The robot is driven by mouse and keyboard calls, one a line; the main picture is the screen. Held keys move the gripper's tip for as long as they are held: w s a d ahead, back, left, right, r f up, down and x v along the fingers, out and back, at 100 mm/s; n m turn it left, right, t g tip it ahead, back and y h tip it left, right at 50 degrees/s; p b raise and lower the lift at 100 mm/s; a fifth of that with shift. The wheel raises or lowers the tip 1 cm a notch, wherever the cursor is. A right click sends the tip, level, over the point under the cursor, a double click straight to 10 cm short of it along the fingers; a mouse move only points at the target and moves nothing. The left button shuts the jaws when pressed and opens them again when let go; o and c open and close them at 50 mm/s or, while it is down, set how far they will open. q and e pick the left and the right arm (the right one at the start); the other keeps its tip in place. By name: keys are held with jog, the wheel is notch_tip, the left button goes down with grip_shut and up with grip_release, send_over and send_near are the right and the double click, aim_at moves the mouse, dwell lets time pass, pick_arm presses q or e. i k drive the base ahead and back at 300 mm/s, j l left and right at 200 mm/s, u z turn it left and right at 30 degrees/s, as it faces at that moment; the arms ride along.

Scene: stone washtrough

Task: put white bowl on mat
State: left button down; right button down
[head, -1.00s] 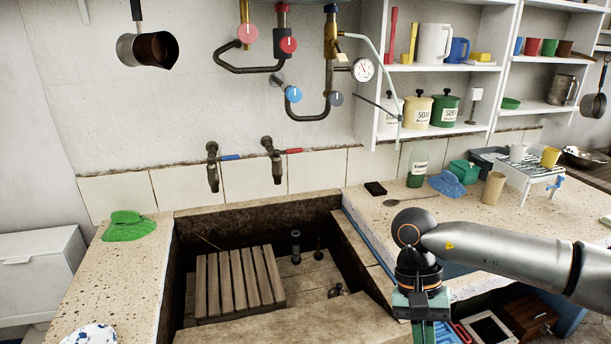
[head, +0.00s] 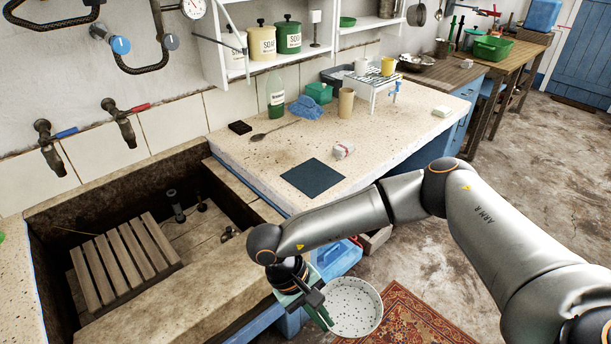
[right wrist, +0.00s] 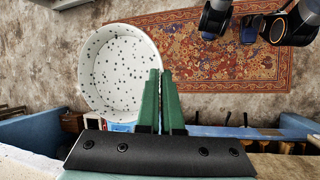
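The white bowl (head: 356,307), speckled with dark dots, hangs in the air beyond the counter's front edge, over the floor. My right gripper (head: 322,314) is at the bowl's left side. In the right wrist view the bowl (right wrist: 115,75) is left of the green fingers (right wrist: 161,100), which are nearly together with its rim at them; they look closed on the rim. The mat (head: 312,177), a dark blue-grey square, lies flat and bare on the speckled counter, farther back than the gripper. My left gripper is not in view.
A small white and red item (head: 343,150) lies just behind the mat's right corner. The sunken trough (head: 150,240) is at left.

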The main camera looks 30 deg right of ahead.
aim_at(312, 176)
jog(key=l+u, duration=0.15)
jog(key=u, duration=0.25)
jog(key=l+u, duration=0.2)
jog(key=u, duration=0.25)
jog(key=l+u, duration=0.45)
jog(key=l, duration=0.3)
jog(key=k+l+u, duration=0.1)
jog(key=l, duration=0.25)
jog(key=k+l+u, duration=0.1)
jog(key=l, duration=0.3)
jog(key=k+l, duration=0.1)
jog(key=l, duration=0.3)
jog(key=k+l, duration=0.1)
jog(key=l, duration=0.3)
jog(key=k+l, duration=0.1)
jog(key=l, duration=0.3)
